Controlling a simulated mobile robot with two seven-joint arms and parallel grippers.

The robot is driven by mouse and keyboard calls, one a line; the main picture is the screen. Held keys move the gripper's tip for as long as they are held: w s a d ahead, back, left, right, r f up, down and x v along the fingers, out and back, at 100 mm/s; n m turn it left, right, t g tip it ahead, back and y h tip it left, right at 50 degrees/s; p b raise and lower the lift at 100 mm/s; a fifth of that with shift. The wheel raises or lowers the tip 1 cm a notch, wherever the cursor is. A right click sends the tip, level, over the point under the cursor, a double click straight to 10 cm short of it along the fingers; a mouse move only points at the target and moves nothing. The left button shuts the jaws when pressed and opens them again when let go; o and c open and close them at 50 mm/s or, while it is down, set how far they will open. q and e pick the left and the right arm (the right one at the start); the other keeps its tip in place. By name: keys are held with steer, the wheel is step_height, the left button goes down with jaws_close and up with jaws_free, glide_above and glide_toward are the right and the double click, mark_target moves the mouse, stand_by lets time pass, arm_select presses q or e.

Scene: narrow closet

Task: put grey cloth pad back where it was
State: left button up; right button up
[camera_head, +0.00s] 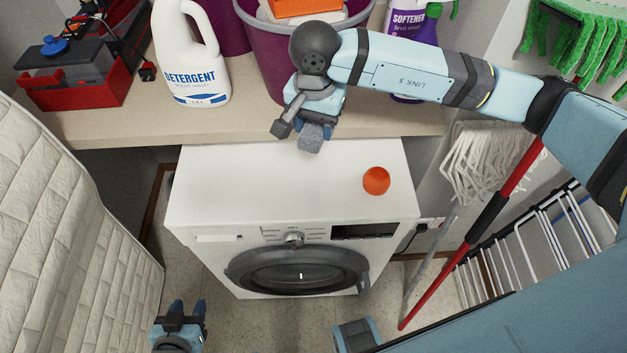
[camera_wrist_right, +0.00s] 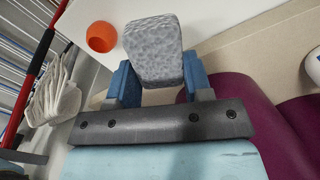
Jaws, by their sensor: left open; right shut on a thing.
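The grey cloth pad (camera_wrist_right: 154,50) is a small textured grey block in the right wrist view, held between the blue fingers of my right gripper (camera_wrist_right: 153,82). In the head view the pad (camera_head: 311,137) shows at the tip of my right gripper (camera_head: 300,128), which is over the front edge of the shelf, in front of the purple bucket. My left gripper (camera_head: 181,318) is open and empty, low at the bottom left, in front of the washing machine (camera_head: 240,185).
An orange ball-like item (camera_head: 376,180) sits on the washing machine top. The shelf (camera_head: 130,121) holds a detergent bottle (camera_head: 190,60), a purple bucket (camera_head: 262,60), a softener bottle (camera_head: 408,25) and a red toolbox (camera_head: 75,80). A mop and a wire rack (camera_head: 530,245) stand at right. The machine top is otherwise clear.

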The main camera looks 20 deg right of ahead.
steer(key=p, duration=0.1)
glide_above(314, 185)
step_height(314, 185, down, 12)
steer(key=shift+f, duration=0.25)
steer(key=shift+f+p, duration=0.4)
steer(key=shift+f, duration=2.25)
steer(key=o, duration=0.9)
steer(key=shift+c, duration=0.2)
step_height(314, 185, up, 12)
steer(key=b, duration=0.1)
